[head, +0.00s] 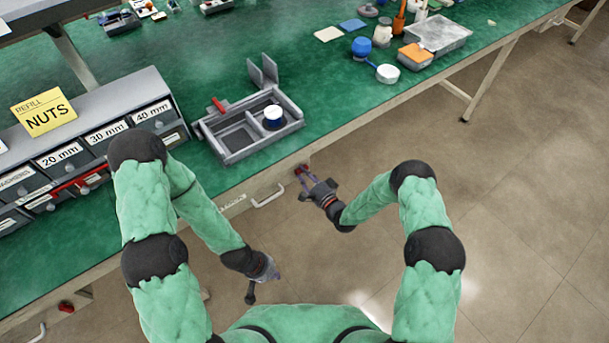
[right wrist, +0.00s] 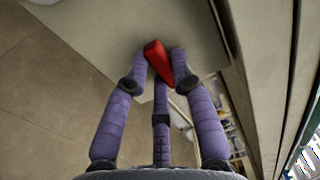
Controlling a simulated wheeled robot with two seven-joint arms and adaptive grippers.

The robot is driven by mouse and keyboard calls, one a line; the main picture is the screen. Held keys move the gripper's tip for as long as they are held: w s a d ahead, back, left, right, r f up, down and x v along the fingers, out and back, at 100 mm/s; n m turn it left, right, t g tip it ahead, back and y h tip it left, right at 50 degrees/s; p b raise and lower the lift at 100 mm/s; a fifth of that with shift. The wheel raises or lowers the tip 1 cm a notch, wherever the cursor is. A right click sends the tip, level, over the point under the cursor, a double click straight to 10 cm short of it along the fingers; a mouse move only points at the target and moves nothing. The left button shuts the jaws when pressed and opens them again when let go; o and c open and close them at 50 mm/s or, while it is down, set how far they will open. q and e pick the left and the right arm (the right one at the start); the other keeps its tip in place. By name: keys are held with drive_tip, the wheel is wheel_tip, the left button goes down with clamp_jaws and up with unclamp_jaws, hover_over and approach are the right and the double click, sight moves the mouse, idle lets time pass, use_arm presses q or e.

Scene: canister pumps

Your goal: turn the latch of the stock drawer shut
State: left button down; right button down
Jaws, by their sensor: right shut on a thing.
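The stock drawer's front (head: 285,187) is under the bench's near edge, with a metal handle (head: 268,197) and a pale label (head: 232,203). A red latch (head: 301,169) sits to the right of the handle. My right gripper (head: 306,175) is at it. In the right wrist view, the red latch (right wrist: 158,62) lies tilted between the fingertips, and the gripper (right wrist: 159,68) is shut on it. My left gripper (head: 262,277) hangs low in front of the bench, away from the drawer. Its fingers are too small to read.
A labelled drawer cabinet (head: 90,135) is at the left. Another red knob (head: 66,307) shows at lower left. The floor to the right is clear.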

idle(0.3)
drive_tip(key=c, duration=1)
unclamp_jaws()
drive_tip(key=shift+c, duration=0.2)
drive_tip(key=shift+s+d, duration=0.1)
drive_tip(key=v, duration=1.1)
drive_tip(key=shift+s+d, duration=0.2)
drive_tip(key=shift+s, duration=0.15)
drive_tip(key=shift+f, duration=0.15)
